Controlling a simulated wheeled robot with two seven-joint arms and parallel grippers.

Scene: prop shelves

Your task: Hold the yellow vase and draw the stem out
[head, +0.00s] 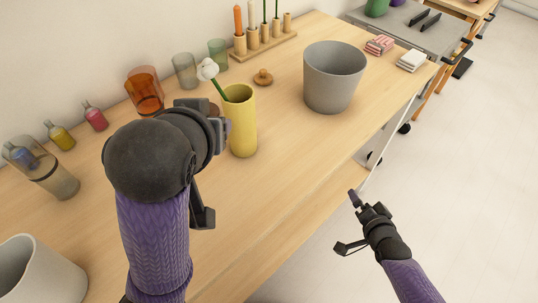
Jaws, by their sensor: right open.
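The yellow vase (243,128) stands upright on the wooden table. A green stem (218,89) with a white flower head (207,69) leans out of its mouth to the left; its lower end is hidden inside. My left gripper (212,172) is just left of and in front of the vase, partly hidden by its own wrist. Its fingers look spread, with nothing seen between them; whether it touches the vase I cannot tell. My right gripper (350,222) is open and empty, off the table's front edge at the right, away from the vase.
A grey bucket (333,78) stands right of the vase, with a wooden knob-like lid (263,77) between. An orange glass (145,90), clear and green glasses and small bottles line the back. A candle rack (262,45) is behind.

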